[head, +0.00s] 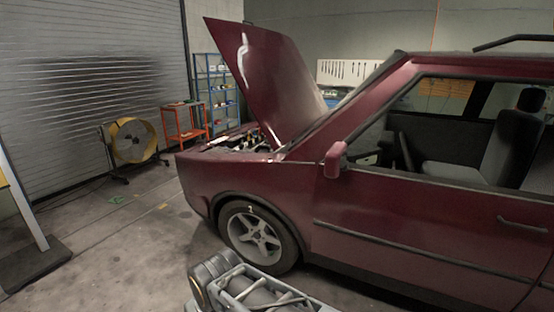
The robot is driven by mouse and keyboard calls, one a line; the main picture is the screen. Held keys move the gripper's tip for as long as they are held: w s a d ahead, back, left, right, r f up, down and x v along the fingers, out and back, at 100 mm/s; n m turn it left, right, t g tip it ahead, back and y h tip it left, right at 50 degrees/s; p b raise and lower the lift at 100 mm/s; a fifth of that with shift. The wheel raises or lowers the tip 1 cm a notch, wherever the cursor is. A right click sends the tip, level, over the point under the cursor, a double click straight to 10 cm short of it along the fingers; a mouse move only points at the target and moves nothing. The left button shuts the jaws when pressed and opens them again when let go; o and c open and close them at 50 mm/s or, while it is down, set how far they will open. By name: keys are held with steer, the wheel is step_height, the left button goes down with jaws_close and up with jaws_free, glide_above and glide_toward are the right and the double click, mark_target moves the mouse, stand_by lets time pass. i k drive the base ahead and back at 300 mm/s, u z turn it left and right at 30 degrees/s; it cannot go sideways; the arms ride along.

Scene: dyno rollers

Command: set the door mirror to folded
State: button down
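The door mirror (335,160) is a small dark red housing on the front door of a dark red car (400,215). It sits at the front lower corner of the side window and stands out from the door. I cannot tell its exact angle. Part of my own arm shows at the bottom middle, low and in front of the front wheel, well apart from the mirror. My gripper's fingertips cannot be made out.
The car's bonnet (265,80) is raised. The front wheel (255,235) is nearest to me. A yellow fan (132,140), an orange trolley (185,122) and blue shelving (215,85) stand behind at the left. The floor (120,240) at the left is mostly clear.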

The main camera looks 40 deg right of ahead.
mark_target(336, 158)
steer(key=z, duration=0.45)
steer(key=i, duration=1.7)
steer(key=z, duration=0.65)
